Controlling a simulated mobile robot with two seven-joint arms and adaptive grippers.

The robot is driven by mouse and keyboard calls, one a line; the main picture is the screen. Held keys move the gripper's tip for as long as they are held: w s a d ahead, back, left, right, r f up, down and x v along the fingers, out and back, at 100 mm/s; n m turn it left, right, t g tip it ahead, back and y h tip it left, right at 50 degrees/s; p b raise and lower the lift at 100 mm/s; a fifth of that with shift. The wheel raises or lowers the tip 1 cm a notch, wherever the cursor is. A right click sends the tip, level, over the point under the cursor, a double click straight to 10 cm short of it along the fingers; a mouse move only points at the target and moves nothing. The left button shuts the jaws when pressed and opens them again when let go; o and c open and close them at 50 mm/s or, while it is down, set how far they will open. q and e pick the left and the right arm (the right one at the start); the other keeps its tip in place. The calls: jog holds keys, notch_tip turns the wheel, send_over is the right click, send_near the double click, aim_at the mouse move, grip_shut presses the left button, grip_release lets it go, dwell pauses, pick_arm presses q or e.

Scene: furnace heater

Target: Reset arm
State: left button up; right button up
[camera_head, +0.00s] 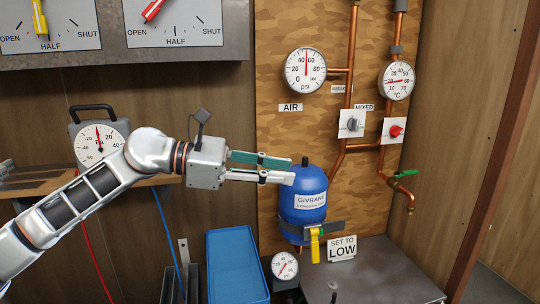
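My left gripper (291,171) reaches in from the left. Its two fingers point right and stand apart, with nothing seen between them. The fingertips overlap the upper left side of a blue GIVRANS-style tank (303,217) in the picture; I cannot tell whether they touch it. The tank is upright in a dark bracket on the wall. A yellow valve handle (315,246) hangs down below it, next to a "SET TO LOW" sign (342,248). My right gripper is not in view.
Copper pipes with a psi gauge (305,69), a °C gauge (397,80), a red knob (396,131) and a green-handled tap (405,173) line the wall. A blue bin (238,266) stands below my gripper. A grey bench top (385,278) is at lower right. A panel (120,57) overhangs upper left.

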pick_arm(q)
jog(key=a+f+m+t+y, duration=0.7)
jog(key=a+f+m+t, duration=0.25)
jog(key=m, duration=0.75)
jog(key=a+f+m+t+y, duration=0.75)
jog(key=a+m, duration=0.35)
jog(key=m, duration=0.6)
jog(key=s+a+f+n+g+y, duration=0.25)
jog(key=s+a+f, duration=0.3)
jog(key=f, duration=0.35)
jog(key=s+a+f+n+g+y, duration=0.2)
jog(key=s+a+f+n+g, duration=0.3)
jog(key=f, duration=0.3)
jog(key=s+a+f+n+g, duration=0.1)
jog(key=s+a+f, duration=0.15)
jog(key=s, duration=0.25)
jog(key=s+a+f+n+g+y, duration=0.1)
jog(key=s+a+f+g, duration=0.1)
jog(key=s+f, duration=0.25)
jog(key=s+a+f+g, duration=0.1)
jog(key=s+a+f, duration=0.1)
jog(key=s, duration=0.3)
jog(key=d+f+n+t+h, duration=0.3)
jog(key=d+f+h, duration=0.3)
jog(key=d+f, duration=0.7)
notch_tip(320, 180, down, 4)
jog(key=shift+w+d, duration=0.25)
jog(key=shift+d, duration=0.15)
